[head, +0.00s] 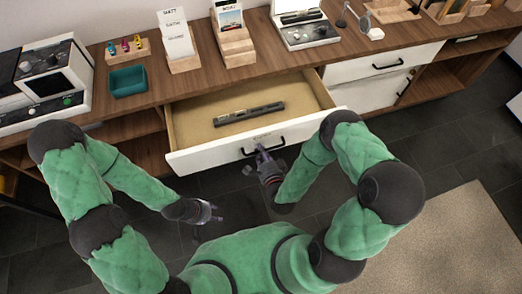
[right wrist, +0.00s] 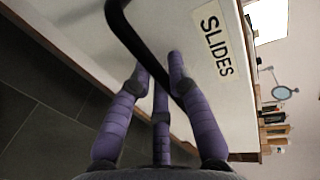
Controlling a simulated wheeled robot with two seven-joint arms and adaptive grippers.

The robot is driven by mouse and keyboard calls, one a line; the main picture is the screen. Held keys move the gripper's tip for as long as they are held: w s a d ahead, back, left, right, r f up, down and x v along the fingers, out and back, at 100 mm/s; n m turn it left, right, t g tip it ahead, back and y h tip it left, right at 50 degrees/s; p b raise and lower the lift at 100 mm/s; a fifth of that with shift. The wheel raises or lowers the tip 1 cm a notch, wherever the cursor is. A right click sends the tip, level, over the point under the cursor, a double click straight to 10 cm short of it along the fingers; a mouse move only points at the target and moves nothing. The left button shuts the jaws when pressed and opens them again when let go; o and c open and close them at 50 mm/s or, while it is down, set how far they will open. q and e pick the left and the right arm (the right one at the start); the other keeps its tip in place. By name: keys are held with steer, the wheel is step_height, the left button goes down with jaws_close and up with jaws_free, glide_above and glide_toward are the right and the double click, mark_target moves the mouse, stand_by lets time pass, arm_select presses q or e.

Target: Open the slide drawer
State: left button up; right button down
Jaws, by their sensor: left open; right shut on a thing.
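The slide drawer (head: 200,156) has a white front and stands pulled well out of the wooden counter in the head view. A long dark object (head: 250,113) lies on its tan floor. My right gripper (head: 262,154) is at the black handle (head: 276,147) on the drawer front. In the right wrist view its purple fingers (right wrist: 160,85) are around the black bar handle (right wrist: 128,38). A label reading "SLIDES" (right wrist: 217,45) is on the white front beside the fingers. My left gripper (head: 208,212) is open and empty, below and left of the drawer, over the dark floor.
The wooden counter (head: 150,90) holds a teal tray (head: 128,81), card holders and a white device (head: 304,30). Another white drawer (head: 385,64) to the right is shut. Dark tiled floor (head: 440,150) and a beige rug (head: 450,240) lie in front.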

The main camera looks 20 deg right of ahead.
steer(key=c, duration=1.4)
jaws_free()
steer(key=v, duration=0.7)
steer(key=shift+s, duration=0.25)
step_height(320, 180, down, 4)
steer(key=w+n+g+y, duration=0.1)
steer(key=w+n+g, duration=0.1)
steer(key=n+g, duration=0.25)
steer(key=s+a+f+n+g, duration=0.1)
steer(key=s+n+g, duration=0.2)
steer(key=s+a+f+n+g+y+p, duration=0.1)
steer(key=s+n+g, duration=0.3)
steer(key=s+a+f+n+g+y+p, duration=0.1)
steer(key=s+a+f+n+g, duration=0.1)
steer(key=s+n+g, duration=0.1)
steer(key=shift+s+a+n+g, duration=0.1)
steer(key=shift+s+n+g, duration=0.2)
steer(key=shift+n+g, duration=0.05)
